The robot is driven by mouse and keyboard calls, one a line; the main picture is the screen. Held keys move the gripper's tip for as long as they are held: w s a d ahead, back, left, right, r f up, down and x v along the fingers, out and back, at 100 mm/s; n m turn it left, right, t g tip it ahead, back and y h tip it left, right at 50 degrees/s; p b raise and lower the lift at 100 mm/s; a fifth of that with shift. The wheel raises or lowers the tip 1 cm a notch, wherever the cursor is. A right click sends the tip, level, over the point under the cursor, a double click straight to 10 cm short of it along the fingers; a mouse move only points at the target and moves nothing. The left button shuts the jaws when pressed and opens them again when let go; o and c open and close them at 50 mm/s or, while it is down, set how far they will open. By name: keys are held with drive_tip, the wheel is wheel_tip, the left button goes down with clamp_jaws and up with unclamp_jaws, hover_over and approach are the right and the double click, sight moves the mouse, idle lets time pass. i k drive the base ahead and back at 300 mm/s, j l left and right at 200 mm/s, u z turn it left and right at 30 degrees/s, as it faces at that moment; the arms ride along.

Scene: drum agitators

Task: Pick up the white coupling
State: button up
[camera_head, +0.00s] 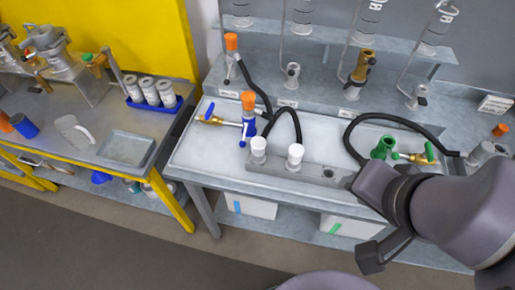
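Two white couplings stand upright in a grey metal block on the bench: a left one (258,148) and a right one (295,155). The block (320,174) has an empty hole toward its right end. My gripper (369,222) is at the lower right, to the right of and in front of both couplings, apart from them. My arm hides part of it, and its fingertips are not clear enough to tell whether it is open or shut. No coupling shows in it.
Black hoses (404,121) with a green coupling (384,147) lie behind my arm. A blue fitting with an orange cap (249,103) stands left behind the couplings. A yellow-framed table (168,205) with tools is at left. The bench top in front left is clear.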

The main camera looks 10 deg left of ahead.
sight(259, 143)
drive_tip(key=j+z, duration=0.25)
drive_tip(key=j, duration=0.4)
drive_tip(key=j+z, duration=0.25)
drive_tip(key=j, duration=0.35)
